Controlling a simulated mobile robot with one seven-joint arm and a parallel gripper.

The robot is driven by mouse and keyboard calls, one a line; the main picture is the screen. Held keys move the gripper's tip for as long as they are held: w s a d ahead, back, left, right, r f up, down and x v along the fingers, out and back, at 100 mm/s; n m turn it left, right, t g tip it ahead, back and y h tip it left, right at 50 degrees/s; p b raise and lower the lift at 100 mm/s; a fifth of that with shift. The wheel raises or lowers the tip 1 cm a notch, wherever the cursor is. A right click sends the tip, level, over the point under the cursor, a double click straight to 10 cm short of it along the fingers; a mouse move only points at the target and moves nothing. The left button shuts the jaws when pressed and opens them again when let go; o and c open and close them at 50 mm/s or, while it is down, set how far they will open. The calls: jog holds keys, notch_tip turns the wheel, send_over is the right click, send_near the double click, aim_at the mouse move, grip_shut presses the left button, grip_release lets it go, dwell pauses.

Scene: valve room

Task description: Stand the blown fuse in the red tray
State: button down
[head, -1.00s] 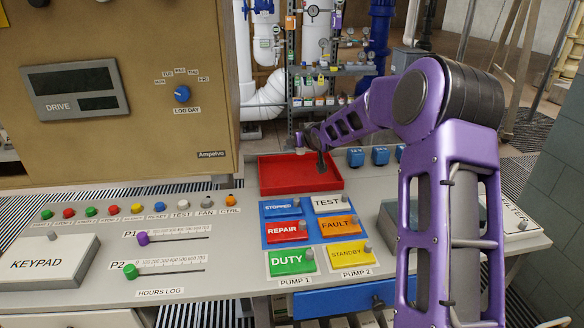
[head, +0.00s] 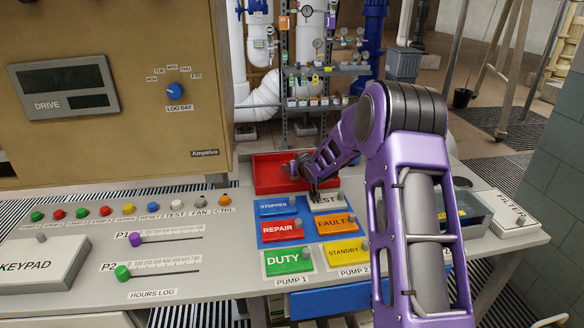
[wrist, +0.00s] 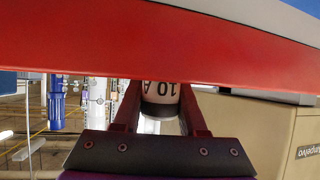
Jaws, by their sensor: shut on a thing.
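My gripper (head: 313,193) is shut on a pale cylindrical fuse (wrist: 160,92) marked "10 A", with a dark end cap towards the wrist; I cannot read whether it is blown. The fuse is too small or hidden to make out in the head view. The red tray (head: 263,172) lies at the console's back edge.
Pump cards with knobs, such as REPAIR (head: 282,230), stand just in front of the tray. A grey case (head: 466,212) is at the right behind my arm. The tan DRIVE cabinet (head: 130,130) rises at left. Sliders and buttons fill the left console.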

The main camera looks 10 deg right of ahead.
jog(key=shift+f, duration=0.1)
jog(key=shift+c, duration=2.3)
grip_release()
jog(key=shift+s+r, duration=0.15)
jog(key=shift+r, duration=0.1)
jog(key=v, duration=1.1)
jog(key=shift+s+d+r, duration=0.1)
jog(key=shift+s, duration=0.2)
